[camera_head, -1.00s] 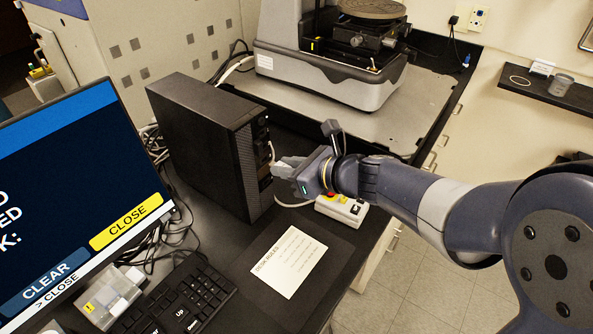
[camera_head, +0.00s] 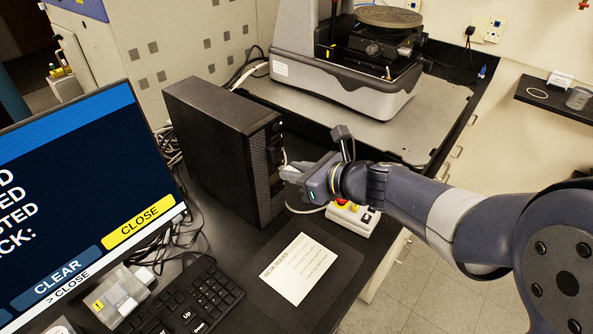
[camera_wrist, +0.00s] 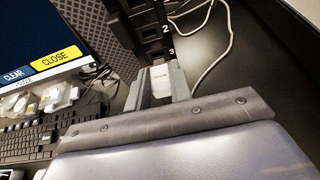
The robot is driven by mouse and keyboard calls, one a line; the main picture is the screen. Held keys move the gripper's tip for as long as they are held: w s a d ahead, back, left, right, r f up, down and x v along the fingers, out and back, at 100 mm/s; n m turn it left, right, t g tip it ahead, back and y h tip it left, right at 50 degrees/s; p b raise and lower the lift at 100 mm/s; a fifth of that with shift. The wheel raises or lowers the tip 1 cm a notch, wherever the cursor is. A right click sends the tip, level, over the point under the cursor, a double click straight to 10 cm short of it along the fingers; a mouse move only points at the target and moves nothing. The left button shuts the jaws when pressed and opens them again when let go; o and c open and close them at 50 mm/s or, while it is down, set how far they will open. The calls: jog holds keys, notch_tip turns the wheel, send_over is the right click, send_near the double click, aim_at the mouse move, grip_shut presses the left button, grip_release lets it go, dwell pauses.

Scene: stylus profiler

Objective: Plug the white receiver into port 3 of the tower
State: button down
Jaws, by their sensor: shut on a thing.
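The black tower (camera_head: 225,140) stands on the dark desk, and its front ports face my arm. My gripper (camera_head: 290,174) is close to the lower part of that front face. In the wrist view my gripper (camera_wrist: 160,85) is shut on the white receiver (camera_wrist: 160,77), which lies between the fingers just below the label 3 on the tower front (camera_wrist: 155,40). The receiver's far end meets the tower at that spot. I cannot tell whether it is inside the port or only touching it. A white cable enters the tower above, near label 2.
A monitor (camera_head: 75,200) and keyboard (camera_head: 190,305) are at the left. A paper sheet (camera_head: 298,268) lies in front of the tower. A white box with red and yellow buttons (camera_head: 352,216) is under my wrist. The profiler (camera_head: 340,85) stands behind.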

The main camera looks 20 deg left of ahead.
jog(key=shift+w+a, duration=0.15)
jog(key=shift+a, duration=0.2)
jog(key=shift+w+a, duration=0.15)
jog(key=shift+a, duration=0.5)
jog(key=c, duration=1.2)
grip_release()
jog(key=shift+d, duration=0.1)
jog(key=shift+c, duration=0.3)
jog(key=s+d, duration=0.2)
jog(key=d, duration=0.4)
jog(key=shift+d, duration=0.3)
